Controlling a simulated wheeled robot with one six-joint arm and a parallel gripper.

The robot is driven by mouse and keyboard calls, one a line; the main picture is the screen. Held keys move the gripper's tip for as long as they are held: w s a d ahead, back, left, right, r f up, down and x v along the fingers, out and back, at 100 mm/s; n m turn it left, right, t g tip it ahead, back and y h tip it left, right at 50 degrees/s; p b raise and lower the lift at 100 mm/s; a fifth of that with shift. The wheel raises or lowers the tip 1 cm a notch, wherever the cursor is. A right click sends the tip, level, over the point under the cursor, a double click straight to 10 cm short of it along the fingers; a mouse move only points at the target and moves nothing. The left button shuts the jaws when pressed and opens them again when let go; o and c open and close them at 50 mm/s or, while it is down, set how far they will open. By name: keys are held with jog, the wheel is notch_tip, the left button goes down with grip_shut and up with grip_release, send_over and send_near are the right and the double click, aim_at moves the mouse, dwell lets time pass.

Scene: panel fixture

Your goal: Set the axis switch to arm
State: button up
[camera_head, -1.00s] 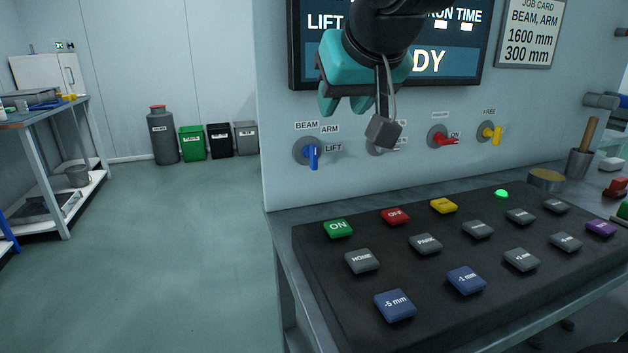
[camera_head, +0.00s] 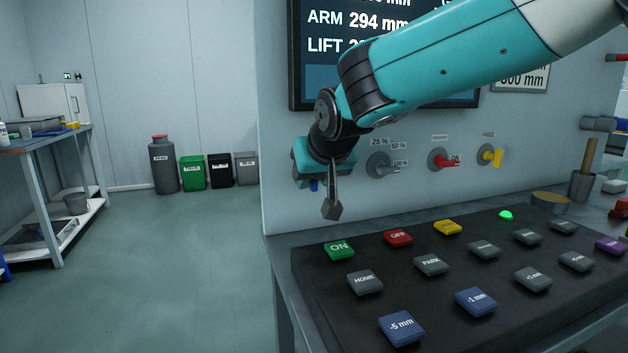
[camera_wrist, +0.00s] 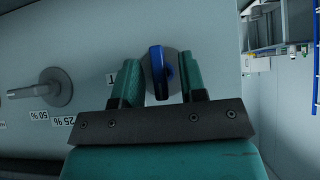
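The axis switch is a blue lever on a round grey base, and its lever (camera_wrist: 158,72) stands between my fingers in the wrist view. In the head view only a bit of blue (camera_head: 315,185) shows below my gripper (camera_head: 318,172), which hides most of the switch and its BEAM, ARM and LIFT labels. In the wrist view my gripper (camera_wrist: 160,66) is open, with one teal finger on each side of the lever. A small gap shows on both sides. The lever runs roughly parallel to the fingers. Which label it points at cannot be told.
A grey speed knob (camera_head: 380,165), a red switch (camera_head: 443,161) and a yellow switch (camera_head: 491,155) sit to the right on the panel. A button console (camera_head: 330,290) juts out below. The display (camera_head: 330,45) is partly behind my arm. Open floor lies left.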

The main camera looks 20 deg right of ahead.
jog(key=shift+w+f, duration=0.1)
jog(key=shift+c, duration=0.4)
grip_shut()
jog(key=shift+d+y, duration=0.1)
jog(key=shift+y, duration=0.2)
jog(key=shift+d+f+m+y+b, duration=0.1)
jog(key=shift+d+m+y+b, duration=0.05)
jog(key=shift+m+y+b, duration=0.8)
jog(key=m+y, duration=0.2)
jog(key=y, duration=0.2)
jog(key=shift+t, duration=0.4)
jog(key=shift+o, duration=0.4)
grip_release()
